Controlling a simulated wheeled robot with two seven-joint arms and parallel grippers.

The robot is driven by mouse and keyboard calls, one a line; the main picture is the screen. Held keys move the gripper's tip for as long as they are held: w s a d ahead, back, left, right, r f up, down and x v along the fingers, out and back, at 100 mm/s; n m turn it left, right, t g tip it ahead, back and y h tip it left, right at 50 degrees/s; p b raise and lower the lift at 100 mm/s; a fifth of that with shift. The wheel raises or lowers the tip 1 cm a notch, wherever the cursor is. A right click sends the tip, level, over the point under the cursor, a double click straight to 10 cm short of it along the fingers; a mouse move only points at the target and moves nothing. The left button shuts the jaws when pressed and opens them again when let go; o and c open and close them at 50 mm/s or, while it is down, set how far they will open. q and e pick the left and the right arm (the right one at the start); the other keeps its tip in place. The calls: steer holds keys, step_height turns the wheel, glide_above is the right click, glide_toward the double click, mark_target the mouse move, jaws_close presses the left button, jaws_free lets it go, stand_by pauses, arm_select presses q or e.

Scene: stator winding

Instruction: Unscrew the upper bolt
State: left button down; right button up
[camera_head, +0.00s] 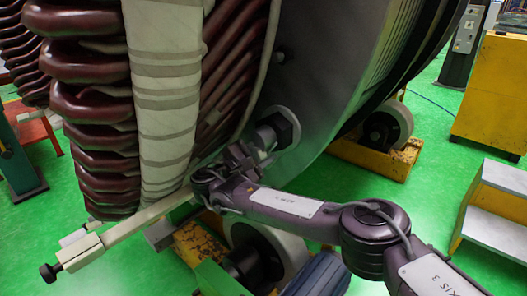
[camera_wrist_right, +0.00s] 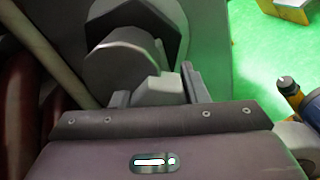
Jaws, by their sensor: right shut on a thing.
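A large grey bolt (camera_head: 268,134) with a dark hexagonal collar sticks out of the metal face of the stator, low beside the coils. A smaller dark bolt (camera_head: 280,57) shows higher on the same face. My right gripper (camera_head: 246,158) is at the lower, larger bolt. In the right wrist view, this bolt (camera_wrist_right: 118,64) has a round grey end before its dark hexagonal collar. The right fingers (camera_wrist_right: 155,90) are shut on a faceted light grey part at the bolt's near end. Whether that part belongs to the bolt is unclear. My left gripper is not in view.
Red-brown coils (camera_head: 95,105) and a wrapped white band (camera_head: 165,90) stand left of the bolts. A pale bar (camera_head: 140,218) crosses below them. Rollers on yellow supports (camera_head: 375,155) stand below the stator. Yellow steps (camera_head: 495,205) stand at right on the green floor.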

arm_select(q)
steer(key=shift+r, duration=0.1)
arm_select(e)
steer(key=shift+n, duration=0.4)
steer(key=shift+r+n+p, duration=0.1)
steer(key=shift+n+p, duration=0.35)
steer(key=shift+n, duration=2.35)
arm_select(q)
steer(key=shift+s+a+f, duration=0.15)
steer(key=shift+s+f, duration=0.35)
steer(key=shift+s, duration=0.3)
arm_select(e)
steer(key=shift+n, duration=0.3)
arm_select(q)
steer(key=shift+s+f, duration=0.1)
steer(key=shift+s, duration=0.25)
